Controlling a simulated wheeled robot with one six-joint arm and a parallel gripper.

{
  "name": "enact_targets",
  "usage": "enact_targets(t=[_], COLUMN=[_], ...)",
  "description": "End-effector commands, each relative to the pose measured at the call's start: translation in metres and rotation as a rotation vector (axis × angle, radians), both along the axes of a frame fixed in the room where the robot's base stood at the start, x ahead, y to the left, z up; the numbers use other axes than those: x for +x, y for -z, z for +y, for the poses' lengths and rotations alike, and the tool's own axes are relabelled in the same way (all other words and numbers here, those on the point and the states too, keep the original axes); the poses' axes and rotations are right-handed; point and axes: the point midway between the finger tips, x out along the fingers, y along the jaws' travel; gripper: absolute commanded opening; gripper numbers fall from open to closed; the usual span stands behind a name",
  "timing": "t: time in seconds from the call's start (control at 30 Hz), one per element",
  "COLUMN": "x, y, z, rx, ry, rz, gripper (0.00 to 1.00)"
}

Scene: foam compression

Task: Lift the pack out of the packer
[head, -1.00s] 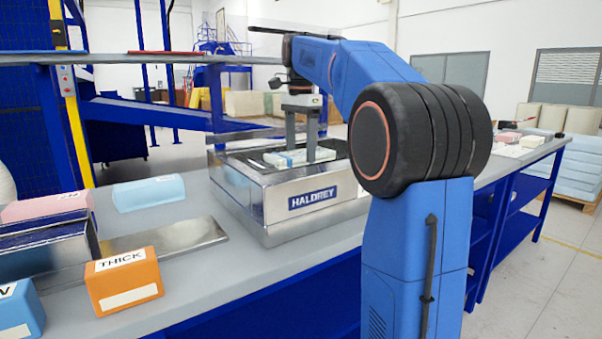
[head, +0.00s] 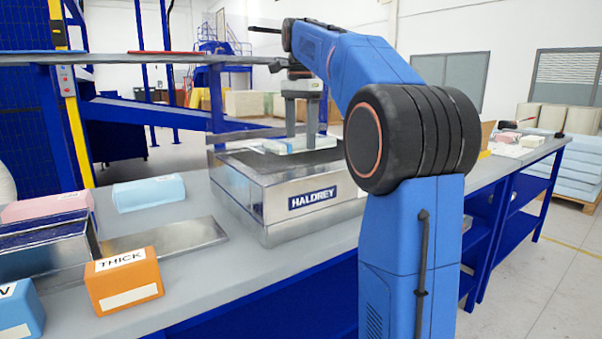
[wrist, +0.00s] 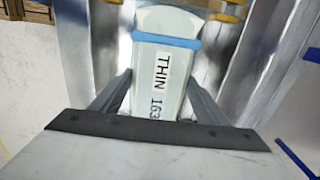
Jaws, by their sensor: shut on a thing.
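The packer (head: 270,195) is a silver metal box labelled HALDREY on the grey bench. The pack (head: 298,146) is a flat, pale green-white piece with a blue end, above the packer's top. In the wrist view the pack (wrist: 168,103) shows a blue band and a label reading THIN and a number, partly cut off. My gripper (head: 302,146) is shut on the pack, one finger on each side. The pack looks raised off the packer's top surface. Its underside is hidden.
An orange THICK block (head: 124,281), a light blue foam piece (head: 149,193) and a pink foam piece (head: 48,206) sit on the bench at left. A metal plate (head: 165,238) lies before the packer. A shelf (head: 150,57) runs behind.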

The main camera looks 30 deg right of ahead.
Motion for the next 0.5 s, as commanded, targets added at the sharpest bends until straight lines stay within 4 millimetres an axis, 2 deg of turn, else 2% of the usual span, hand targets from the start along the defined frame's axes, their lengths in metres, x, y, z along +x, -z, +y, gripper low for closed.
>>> enact_targets(t=[0.5], x=[0.0003], y=[-0.0070], z=[-0.0001], rx=[0.000], ry=[0.000], rz=[0.000], gripper=[0.49])
